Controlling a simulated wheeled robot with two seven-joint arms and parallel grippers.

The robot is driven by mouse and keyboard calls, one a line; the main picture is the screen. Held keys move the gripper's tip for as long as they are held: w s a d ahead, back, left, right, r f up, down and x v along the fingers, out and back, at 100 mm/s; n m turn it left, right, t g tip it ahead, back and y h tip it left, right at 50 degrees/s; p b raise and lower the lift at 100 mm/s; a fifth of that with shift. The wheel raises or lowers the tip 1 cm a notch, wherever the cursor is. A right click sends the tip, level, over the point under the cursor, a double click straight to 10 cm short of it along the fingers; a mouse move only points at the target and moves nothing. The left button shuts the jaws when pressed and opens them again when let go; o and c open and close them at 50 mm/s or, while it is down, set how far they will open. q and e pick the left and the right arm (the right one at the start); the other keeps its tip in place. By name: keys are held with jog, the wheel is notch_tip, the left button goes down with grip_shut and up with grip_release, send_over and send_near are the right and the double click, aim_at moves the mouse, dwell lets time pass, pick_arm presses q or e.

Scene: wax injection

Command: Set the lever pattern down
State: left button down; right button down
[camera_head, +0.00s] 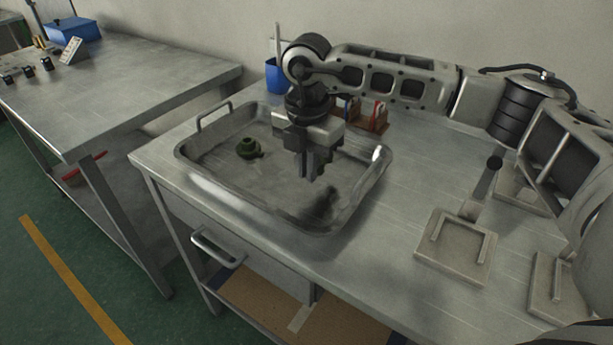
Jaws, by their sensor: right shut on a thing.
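My right gripper (314,170) points down over the right half of the metal tray (207,178). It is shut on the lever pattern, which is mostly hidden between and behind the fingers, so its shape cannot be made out. The fingertips are above the tray floor, and a dark shadow or reflection lies below them. My left gripper is not in view.
Square plates (455,245) lie on the steel table right of the tray. A blue cup (275,76) and a reddish-brown holder (374,118) stand behind. The tray has raised walls and a handle at back left. Its middle floor is bare. Another table stands left.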

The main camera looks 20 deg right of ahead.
jog(key=f, duration=0.3)
jog(key=shift+w+f+p, duration=0.15)
jog(key=shift+w+p, duration=0.05)
jog(key=shift+p, duration=0.15)
jog(key=shift+f, duration=0.1)
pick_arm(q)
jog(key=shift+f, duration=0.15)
pick_arm(e)
jog(key=shift+f, duration=0.1)
jog(key=shift+f, duration=0.15)
jog(key=c, duration=1.6)
grip_release()
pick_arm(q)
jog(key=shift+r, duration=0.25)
pick_arm(e)
jog(key=shift+o, duration=0.2)
